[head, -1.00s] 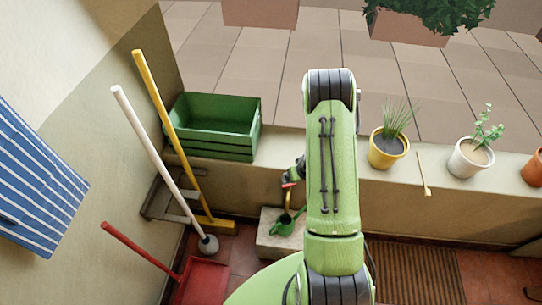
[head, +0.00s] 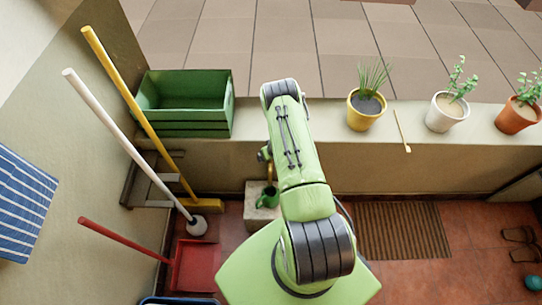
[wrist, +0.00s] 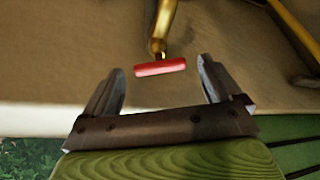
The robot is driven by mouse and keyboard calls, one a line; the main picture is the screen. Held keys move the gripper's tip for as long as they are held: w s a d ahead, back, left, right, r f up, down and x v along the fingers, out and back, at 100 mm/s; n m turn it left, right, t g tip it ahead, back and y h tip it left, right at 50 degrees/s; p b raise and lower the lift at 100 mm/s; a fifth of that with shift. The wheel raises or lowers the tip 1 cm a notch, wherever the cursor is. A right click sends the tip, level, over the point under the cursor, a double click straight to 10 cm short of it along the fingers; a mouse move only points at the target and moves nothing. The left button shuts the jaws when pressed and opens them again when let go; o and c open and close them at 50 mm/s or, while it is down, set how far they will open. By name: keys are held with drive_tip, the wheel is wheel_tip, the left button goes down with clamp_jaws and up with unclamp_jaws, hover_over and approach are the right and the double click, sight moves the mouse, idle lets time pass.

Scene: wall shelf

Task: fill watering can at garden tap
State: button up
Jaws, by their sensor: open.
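The brass tap (wrist: 161,30) with its red bar handle (wrist: 160,68) shows in the wrist view, fixed at the wall. My gripper (wrist: 161,74) is open and empty. Its two fingers point toward the tap, with the red handle in line with the gap between them. I see no contact with either finger. The small green watering can (head: 268,197) stands on a pale block (head: 253,216) below the tap in the head view. My arm partly hides the tap area there, and the water level in the can cannot be seen.
A green crate (head: 185,130) and pots, yellow (head: 365,122), white (head: 440,122) and terracotta (head: 513,118), stand on the ledge. A yellow broom (head: 130,95), a white pole (head: 115,120) and a red dustpan (head: 195,265) are at left. A brown mat (head: 400,230) lies at right.

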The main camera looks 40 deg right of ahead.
drive_tip(key=c, duration=1.1)
drive_tip(key=shift+o, duration=0.2)
drive_tip(key=shift+w+a+f+m+h+b, duration=0.1)
drive_tip(key=shift+f+m+h+b, duration=0.1)
drive_tip(key=shift+m+b, duration=0.4)
drive_tip(key=shift+w+a+f+m+h+b, duration=0.1)
drive_tip(key=shift+m+h+b, duration=0.1)
drive_tip(key=shift+m+b, duration=0.35)
drive_tip(key=shift+m+g+h+b, duration=0.3)
drive_tip(key=shift+m+h+b, duration=0.1)
drive_tip(key=shift+m+b, duration=0.5)
drive_tip(key=shift+s+r+m, duration=0.1)
drive_tip(key=shift+r+m, duration=0.15)
drive_tip(key=shift+m, duration=0.3)
drive_tip(key=o, duration=1.1)
drive_tip(key=shift+c, duration=0.2)
drive_tip(key=p+v, duration=0.3)
drive_tip(key=v, duration=1.2)
drive_tip(key=shift+a+r, duration=0.2)
drive_tip(key=shift+r, duration=0.15)
